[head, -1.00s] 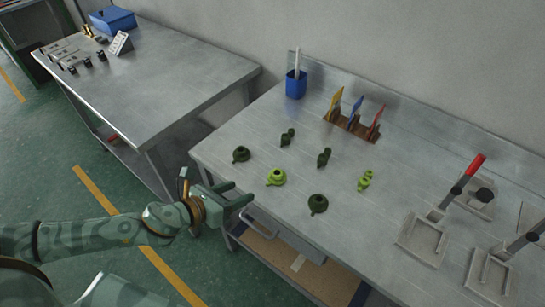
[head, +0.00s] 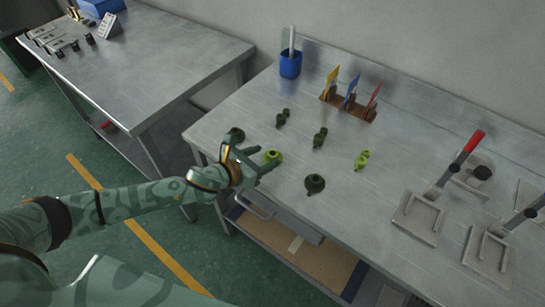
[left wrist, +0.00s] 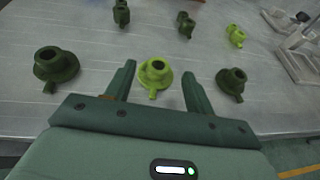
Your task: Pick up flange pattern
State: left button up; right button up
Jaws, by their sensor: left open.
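Round wax flange patterns with a short stub stand on the metal table. A bright green flange pattern (head: 273,157) is right by my left gripper (head: 254,158). In the left wrist view this bright flange (left wrist: 155,71) lies between and just beyond the tips of my open left gripper (left wrist: 158,75), which holds nothing. Dark green flanges stand on either side, one behind the gripper (head: 236,134) and one nearer the front edge (head: 315,184). My right gripper is in neither current view.
Dark elbow-like patterns (head: 320,137) and a bright green one (head: 362,160) stand farther back. A card rack (head: 348,106), a blue cup (head: 290,66) and clamp fixtures with levers (head: 418,216) are on the same table. A second table (head: 165,60) is left.

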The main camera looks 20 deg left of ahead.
aim_at(270, 155)
pick_arm(q)
jog(key=x, duration=0.2)
jog(key=b+x, duration=0.1)
jog(key=x, duration=0.2)
jog(key=shift+a+f, duration=0.15)
jog(key=shift+f, duration=0.1)
jog(key=shift+s, duration=0.2)
jog(key=c, duration=1)
jog(key=shift+c, duration=0.2)
